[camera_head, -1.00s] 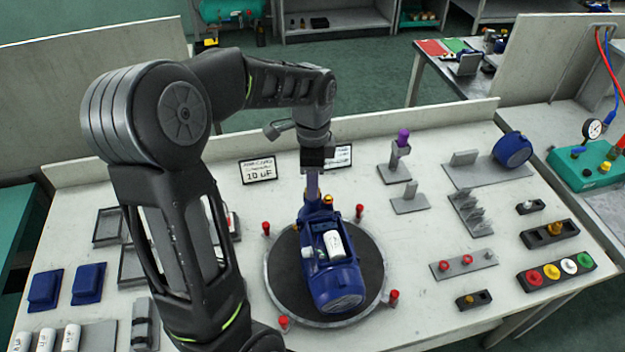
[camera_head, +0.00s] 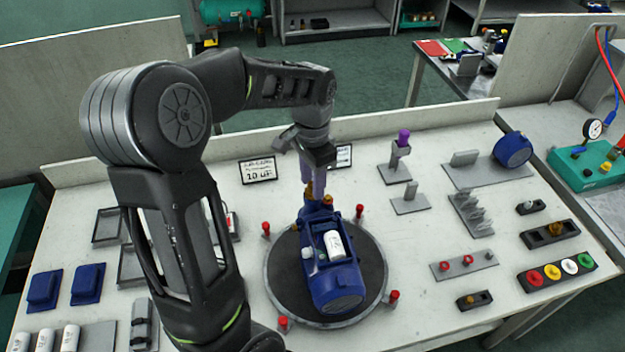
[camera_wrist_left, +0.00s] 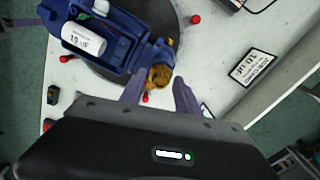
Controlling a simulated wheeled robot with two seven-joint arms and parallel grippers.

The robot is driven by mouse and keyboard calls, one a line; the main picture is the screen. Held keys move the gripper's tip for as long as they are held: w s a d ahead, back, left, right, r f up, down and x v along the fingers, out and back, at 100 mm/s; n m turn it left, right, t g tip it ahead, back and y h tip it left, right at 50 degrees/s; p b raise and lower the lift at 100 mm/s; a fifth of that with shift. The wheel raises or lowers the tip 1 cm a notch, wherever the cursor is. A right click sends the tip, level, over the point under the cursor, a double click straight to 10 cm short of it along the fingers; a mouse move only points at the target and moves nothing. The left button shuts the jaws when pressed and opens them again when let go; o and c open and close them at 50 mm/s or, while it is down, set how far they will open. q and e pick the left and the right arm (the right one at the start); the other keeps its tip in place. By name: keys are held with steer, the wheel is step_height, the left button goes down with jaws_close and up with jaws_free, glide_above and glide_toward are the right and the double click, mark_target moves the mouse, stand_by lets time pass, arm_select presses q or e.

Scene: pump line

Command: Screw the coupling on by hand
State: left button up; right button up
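The blue pump (camera_head: 335,282) lies on a round dark turntable (camera_head: 285,290), with a white cylinder labelled 10 uF (camera_head: 334,243) in its open top. The wrist view shows the pump (camera_wrist_left: 118,28) and the white cylinder (camera_wrist_left: 83,40) too. A brass coupling (camera_wrist_left: 159,77) sits at the pump's far end. It shows small in the head view (camera_head: 309,189), under my fingertips. My left gripper (camera_wrist_left: 160,88) points down there, its two fingers spread with the coupling between or just beyond their tips. I cannot tell whether a finger touches it. My right gripper is out of view.
Red-topped posts (camera_head: 360,211) stand around the turntable. Label cards (camera_head: 258,170) stand behind it. Holders with small parts (camera_head: 463,264) and a row of coloured buttons (camera_head: 556,272) are to the right. Blue covers (camera_head: 89,284) and trays lie left.

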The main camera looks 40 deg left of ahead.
arm_select(q)
steer(key=n, duration=0.3)
stand_by(0.5)
jaws_close()
stand_by(0.5)
steer(key=shift+m, duration=1.6)
